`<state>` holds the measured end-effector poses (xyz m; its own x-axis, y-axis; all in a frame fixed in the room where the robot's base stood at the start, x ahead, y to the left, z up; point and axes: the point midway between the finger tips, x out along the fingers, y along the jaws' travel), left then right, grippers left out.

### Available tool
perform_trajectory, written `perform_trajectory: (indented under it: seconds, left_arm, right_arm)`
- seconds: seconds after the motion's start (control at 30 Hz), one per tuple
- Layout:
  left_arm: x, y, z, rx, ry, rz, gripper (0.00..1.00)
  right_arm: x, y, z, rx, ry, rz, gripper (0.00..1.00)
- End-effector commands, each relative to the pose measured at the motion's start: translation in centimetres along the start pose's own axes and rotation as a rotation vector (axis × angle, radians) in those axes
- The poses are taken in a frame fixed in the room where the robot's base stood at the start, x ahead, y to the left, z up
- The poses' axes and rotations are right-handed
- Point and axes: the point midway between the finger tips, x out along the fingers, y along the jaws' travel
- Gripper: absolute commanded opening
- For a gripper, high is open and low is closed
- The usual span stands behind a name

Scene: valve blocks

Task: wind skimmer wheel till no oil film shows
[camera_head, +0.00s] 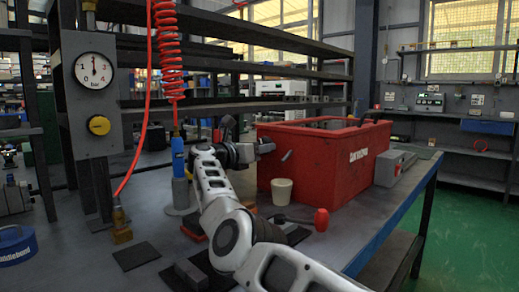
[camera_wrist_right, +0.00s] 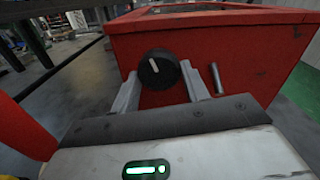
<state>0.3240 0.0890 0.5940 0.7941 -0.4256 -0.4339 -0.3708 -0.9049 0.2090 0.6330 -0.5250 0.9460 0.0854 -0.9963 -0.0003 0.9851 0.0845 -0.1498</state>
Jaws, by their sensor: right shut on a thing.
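The red tank (camera_head: 345,165) stands on the bench, and its near left side fills the top of the right wrist view (camera_wrist_right: 245,50). A round black knob with a white mark (camera_wrist_right: 158,66), apparently the skimmer wheel, sits on that side. My right gripper (camera_head: 264,148) is at the tank's left end, with one finger on either side of the knob, shut on it; its fingers show in the right wrist view (camera_wrist_right: 163,88). The liquid inside the tank is hidden, so I cannot see any oil film. My left gripper is out of view.
A grey peg (camera_wrist_right: 216,78) sticks out right of the knob. A cream cup (camera_head: 281,191) and a red ball-ended lever (camera_head: 321,220) stand in front of the tank. A blue-topped tool (camera_head: 178,160) and red coiled hose (camera_head: 168,50) are left of my arm.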

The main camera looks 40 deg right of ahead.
Motion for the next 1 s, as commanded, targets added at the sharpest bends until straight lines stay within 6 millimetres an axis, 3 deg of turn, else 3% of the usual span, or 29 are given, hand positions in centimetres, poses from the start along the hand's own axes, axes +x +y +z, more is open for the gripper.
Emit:
perform_trajectory:
  seconds: [0.13,0.17,0.2,0.23,0.5,0.67,1.0]
  left_arm:
    - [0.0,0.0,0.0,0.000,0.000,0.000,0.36]
    - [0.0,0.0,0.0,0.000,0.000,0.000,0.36]
    - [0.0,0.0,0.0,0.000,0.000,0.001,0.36]
    - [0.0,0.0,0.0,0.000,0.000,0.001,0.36]
    - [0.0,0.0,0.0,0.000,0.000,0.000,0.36]
    - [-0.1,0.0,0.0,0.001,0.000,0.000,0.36]
    - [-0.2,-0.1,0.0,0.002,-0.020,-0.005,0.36]
  right_arm:
    - [-0.1,0.1,-0.1,-0.003,0.003,0.001,0.23]
    - [-0.1,0.1,-0.1,-0.003,0.002,0.001,0.51]
    - [-0.1,0.1,-0.1,-0.003,0.002,0.001,0.62]
    - [-0.1,0.1,-0.1,-0.003,0.002,0.001,0.66]
    - [-0.1,0.0,-0.1,-0.002,0.001,0.000,0.66]
    - [-1.2,0.1,0.0,-0.002,0.000,0.002,0.66]
    - [-8.8,0.1,0.0,-0.002,0.001,0.004,0.66]
